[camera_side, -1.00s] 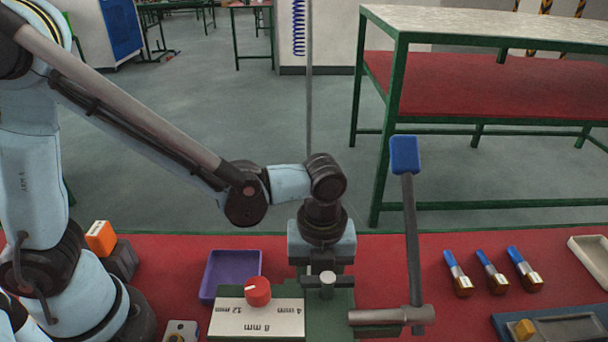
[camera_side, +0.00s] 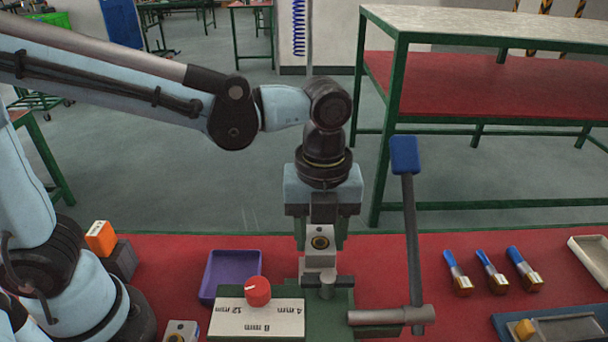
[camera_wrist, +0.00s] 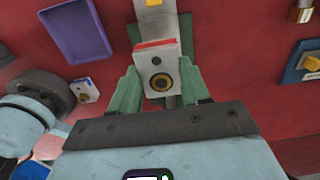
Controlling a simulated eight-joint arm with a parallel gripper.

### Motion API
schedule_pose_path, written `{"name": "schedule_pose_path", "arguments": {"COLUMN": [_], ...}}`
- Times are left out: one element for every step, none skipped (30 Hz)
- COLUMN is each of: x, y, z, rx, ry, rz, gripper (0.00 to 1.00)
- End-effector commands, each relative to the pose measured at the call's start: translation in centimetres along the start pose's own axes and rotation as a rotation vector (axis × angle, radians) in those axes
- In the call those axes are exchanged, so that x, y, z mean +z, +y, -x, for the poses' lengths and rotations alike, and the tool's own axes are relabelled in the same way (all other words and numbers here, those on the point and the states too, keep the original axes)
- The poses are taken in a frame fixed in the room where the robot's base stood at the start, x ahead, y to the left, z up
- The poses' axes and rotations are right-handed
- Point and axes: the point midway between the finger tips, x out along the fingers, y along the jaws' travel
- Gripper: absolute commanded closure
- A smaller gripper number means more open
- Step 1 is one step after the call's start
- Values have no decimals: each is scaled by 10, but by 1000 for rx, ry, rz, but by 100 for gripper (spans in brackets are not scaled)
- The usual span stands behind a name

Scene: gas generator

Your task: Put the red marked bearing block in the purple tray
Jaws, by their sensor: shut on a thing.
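The bearing block (camera_side: 320,243) is pale grey with a brass-ringed hole. In the wrist view the block (camera_wrist: 158,72) shows a red stripe along its top edge. My gripper (camera_side: 320,240) is shut on it, with a green finger on each side in the wrist view (camera_wrist: 158,88). The block is upright, above the green fixture with the post (camera_side: 327,284). The purple tray (camera_side: 232,272) lies on the red bench, left of the block and lower than it. The tray looks empty and also shows at upper left in the wrist view (camera_wrist: 76,34).
A second bearing block (camera_side: 181,331), blue-marked in the wrist view (camera_wrist: 85,91), sits near the front left. A red knob (camera_side: 258,291) on a marked plate stands close to the tray. A tall blue-topped lever (camera_side: 410,230) rises at the right. Blue-handled brushes (camera_side: 491,272) lie beyond it.

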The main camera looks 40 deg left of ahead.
Motion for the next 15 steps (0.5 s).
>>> {"name": "schedule_pose_path", "arguments": {"x": [2, 4, 7, 9, 12, 16, 18, 21, 24, 27, 28, 31, 32, 33, 34], "y": [5, 8, 14, 19, 26, 35, 43, 51, 62, 70, 78, 89, 96, 103, 112], "z": [3, 4, 5, 6, 6, 6, 6, 6, 6, 6, 5, 4, 3, 2, 0], "rx": [0, 0, 0, 0, 0, 0, 0, 0, 0, 0, 0, 0, 0, 0, 0], "ry": [0, 0, 0, 0, 0, -1, -1, -1, -1, -1, -1, -1, -1, -2, -2], "rz": [3, 4, 5, 5, 7, 7, 8, 8, 9, 9, 8, 9, 8, 8, 8], "gripper": [98, 98, 98, 98, 98, 98, 98, 98, 98, 98, 98, 98, 98, 98, 98]}}
